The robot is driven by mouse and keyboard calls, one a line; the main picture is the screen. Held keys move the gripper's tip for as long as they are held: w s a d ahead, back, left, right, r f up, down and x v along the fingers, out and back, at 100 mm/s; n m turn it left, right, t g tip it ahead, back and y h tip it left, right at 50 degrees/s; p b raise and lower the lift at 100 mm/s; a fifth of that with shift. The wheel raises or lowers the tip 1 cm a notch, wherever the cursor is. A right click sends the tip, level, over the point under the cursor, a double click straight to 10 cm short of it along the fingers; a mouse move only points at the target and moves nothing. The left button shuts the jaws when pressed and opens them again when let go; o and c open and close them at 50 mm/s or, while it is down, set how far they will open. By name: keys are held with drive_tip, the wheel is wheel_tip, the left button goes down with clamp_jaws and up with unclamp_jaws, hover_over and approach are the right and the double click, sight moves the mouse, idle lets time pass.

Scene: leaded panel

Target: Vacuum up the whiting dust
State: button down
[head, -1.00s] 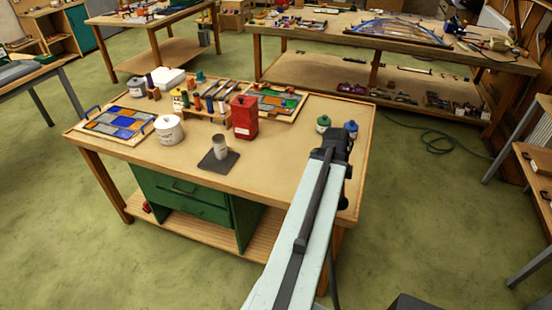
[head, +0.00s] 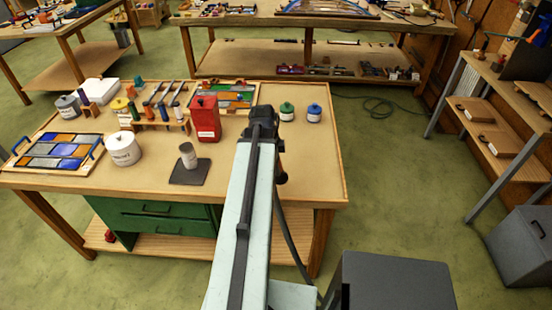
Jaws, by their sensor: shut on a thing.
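I cannot make out any whiting dust or vacuum at this size. A leaded panel (head: 62,150) with blue, orange and pale panes lies in a wooden frame with blue handles at the left of the near bench (head: 285,185). A second colourful panel (head: 236,94) lies at the bench's back, partly behind a red can. A white lidded tub (head: 123,149) with a label stands right of the first panel. My pale arm reaches over the bench from below, ending in a dark joint. My gripper's jaws and anything in them are hidden. A dark hose or cable hangs beside the arm.
A red can (head: 205,119) stands left of my arm's end. A cup (head: 188,155) stands on a dark mat (head: 190,172). Green (head: 286,111) and blue (head: 314,112) jars stand to the right. The bench's front right is clear. A grey bin (head: 522,245) stands at right.

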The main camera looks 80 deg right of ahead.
drive_tip(key=shift+w+d+r+p, duration=0.1)
drive_tip(key=shift+d+r+p, duration=0.1)
drive_tip(key=shift+d+r, duration=0.3)
drive_tip(key=shift+d+r+p, duration=0.15)
drive_tip(key=shift+d+r, duration=0.05)
drive_tip(key=shift+d, duration=0.45)
drive_tip(key=shift+a+f+b, duration=0.1)
drive_tip(key=shift+f+b, duration=0.35)
drive_tip(key=shift+b, duration=0.05)
wheel_tip(320, 180, down, 5)
drive_tip(key=b, duration=0.4)
drive_tip(key=shift+r+b, duration=0.2)
drive_tip(key=shift+b, duration=0.1)
drive_tip(key=shift+f+b, duration=0.5)
idle(0.4)
drive_tip(key=shift+d, duration=1)
drive_tip(key=shift+w+d, duration=0.15)
drive_tip(key=shift+d, duration=0.8)
drive_tip(key=shift+d, duration=0.1)
